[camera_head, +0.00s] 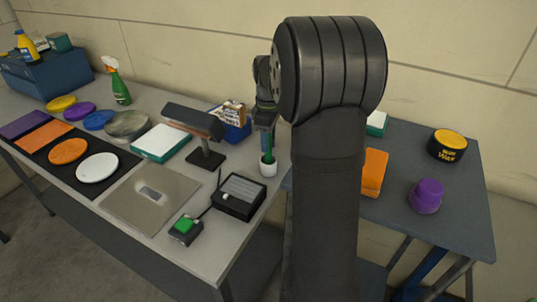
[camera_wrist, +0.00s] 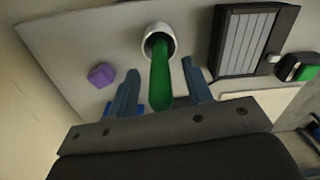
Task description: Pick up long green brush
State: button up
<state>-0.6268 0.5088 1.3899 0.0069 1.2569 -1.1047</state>
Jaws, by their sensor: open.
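The long green brush (camera_head: 268,156) stands in a small white cup (camera_head: 268,169) near the right edge of the pale bench. In the wrist view, the green handle (camera_wrist: 161,80) rises from the white cup (camera_wrist: 147,45) towards the camera. My gripper (camera_head: 266,133) is directly above the cup, pointing down. In the wrist view, my gripper (camera_wrist: 160,71) is open, with one blue-grey finger on each side of the handle. Gaps show between the handle and both fingers. The brush's lower end is hidden in the cup.
A black box with a ribbed panel (camera_head: 239,196) and a green-button box (camera_head: 186,229) lie near the cup. A stand with a dark bar (camera_head: 205,150) is to the left. A purple block (camera_wrist: 101,75) lies close by. My arm hides part of the right table (camera_head: 455,215).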

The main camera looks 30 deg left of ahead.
jog(key=shift+f, duration=0.65)
grip_shut()
